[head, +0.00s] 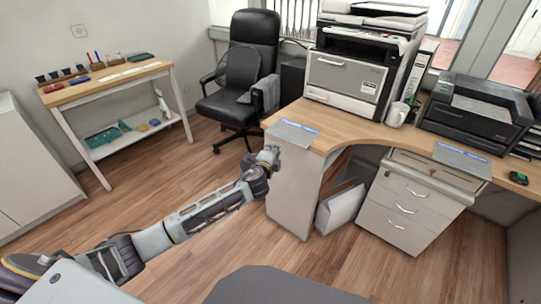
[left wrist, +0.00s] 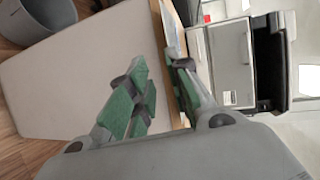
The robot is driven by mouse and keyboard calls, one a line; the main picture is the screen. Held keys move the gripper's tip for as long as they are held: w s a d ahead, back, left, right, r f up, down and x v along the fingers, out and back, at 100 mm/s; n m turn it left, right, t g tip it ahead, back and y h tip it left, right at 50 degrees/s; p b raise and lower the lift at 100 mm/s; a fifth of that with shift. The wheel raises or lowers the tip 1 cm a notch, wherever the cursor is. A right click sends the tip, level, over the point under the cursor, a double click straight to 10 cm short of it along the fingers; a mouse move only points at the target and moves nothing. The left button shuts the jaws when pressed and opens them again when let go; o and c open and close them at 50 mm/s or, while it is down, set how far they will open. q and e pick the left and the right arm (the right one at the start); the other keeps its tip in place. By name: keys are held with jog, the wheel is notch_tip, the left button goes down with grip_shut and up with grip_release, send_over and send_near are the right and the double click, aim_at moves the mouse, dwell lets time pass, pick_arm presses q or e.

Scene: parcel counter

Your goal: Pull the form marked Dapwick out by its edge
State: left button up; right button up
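Two flat forms with blue print lie on the wooden desk: a left form (head: 293,133) at the desk's left front edge, and a right form (head: 462,160) above the drawers. Their names are too small to read, so I cannot tell which is marked Dapwick. My left gripper (head: 270,154) is at the desk's left front corner, just beside and below the left form. In the left wrist view its green-padded fingers (left wrist: 160,72) stand apart. A thin sheet, the left form (left wrist: 170,28), shows edge-on near the fingertips; whether it reaches between them is unclear. My right gripper is out of view.
The desk (head: 335,138) carries a large printer (head: 348,75), a white mug (head: 397,114) and a black printer (head: 477,112). A black chair (head: 247,80) stands behind my left gripper. A side table (head: 108,80) is at the left. The floor between is clear.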

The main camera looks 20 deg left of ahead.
aim_at(285, 139)
pick_arm(q)
jog(key=shift+w+d+b, duration=0.35)
jog(key=shift+w+d, duration=0.05)
jog(key=shift+w, duration=0.9)
jog(key=shift+w+d+b, duration=0.3)
jog(key=shift+w+d, duration=0.05)
jog(key=shift+w, duration=0.95)
jog(key=shift+w+d+b, duration=0.35)
jog(key=shift+w+d, duration=0.05)
jog(key=shift+w, duration=0.9)
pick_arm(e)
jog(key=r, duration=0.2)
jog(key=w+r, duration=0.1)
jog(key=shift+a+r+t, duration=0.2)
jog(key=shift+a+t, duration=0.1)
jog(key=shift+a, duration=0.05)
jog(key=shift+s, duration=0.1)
pick_arm(q)
grip_shut()
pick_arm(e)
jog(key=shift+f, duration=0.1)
